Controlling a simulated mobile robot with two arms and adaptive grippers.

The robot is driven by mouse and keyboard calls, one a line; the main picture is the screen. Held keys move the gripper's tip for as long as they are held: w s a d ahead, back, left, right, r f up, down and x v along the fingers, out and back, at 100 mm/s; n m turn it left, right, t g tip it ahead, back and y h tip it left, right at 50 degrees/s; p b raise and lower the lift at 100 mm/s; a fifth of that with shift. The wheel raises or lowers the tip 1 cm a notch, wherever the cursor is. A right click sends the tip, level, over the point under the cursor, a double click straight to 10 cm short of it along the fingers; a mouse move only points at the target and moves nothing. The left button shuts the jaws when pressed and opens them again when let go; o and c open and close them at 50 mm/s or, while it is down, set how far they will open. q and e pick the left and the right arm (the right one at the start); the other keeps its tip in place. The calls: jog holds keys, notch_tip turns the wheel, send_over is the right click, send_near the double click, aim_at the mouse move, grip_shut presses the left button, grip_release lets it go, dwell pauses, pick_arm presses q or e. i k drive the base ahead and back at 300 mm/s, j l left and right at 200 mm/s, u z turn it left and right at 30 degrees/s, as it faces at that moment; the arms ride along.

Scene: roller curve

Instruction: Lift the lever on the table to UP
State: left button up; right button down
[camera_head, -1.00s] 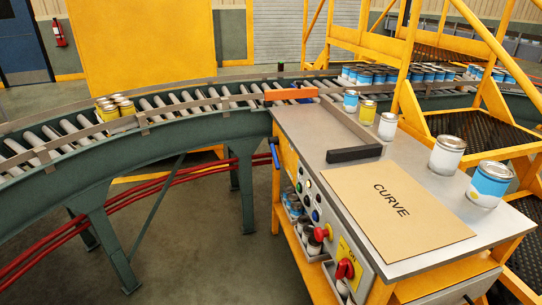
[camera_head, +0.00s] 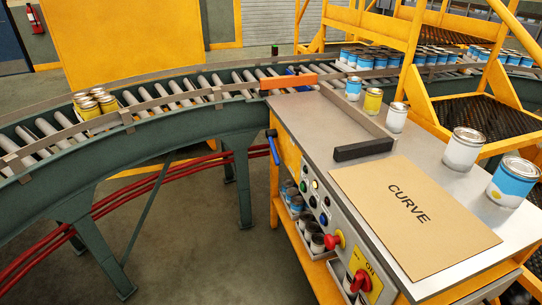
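A work table (camera_head: 310,119) with a grey metal top and yellow frame stands right of centre. A blue lever-like handle (camera_head: 273,147) hangs from its left side near the far corner, pointing downward. A long black grip (camera_head: 363,149) lies at the near end of a metal bar on the tabletop. A red rotary switch (camera_head: 362,280) sits on a yellow plate marked ON on the table's front panel. No UP label can be read, so I cannot tell for certain which part is the lever. Neither of my grippers is in view.
A board marked CURVE (camera_head: 410,212) and several paint cans (camera_head: 463,150) occupy the tabletop. A curved roller conveyor (camera_head: 165,150) with an orange bar (camera_head: 288,81) across it runs behind and left. Yellow steps (camera_head: 430,95) stand at right.

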aim_at(271, 134)
jog(key=i+j, duration=0.55)
jog(key=i, duration=0.2)
jog(key=i+j+z, duration=0.15)
jog(key=i+j, duration=0.4)
jog(key=i, duration=0.25)
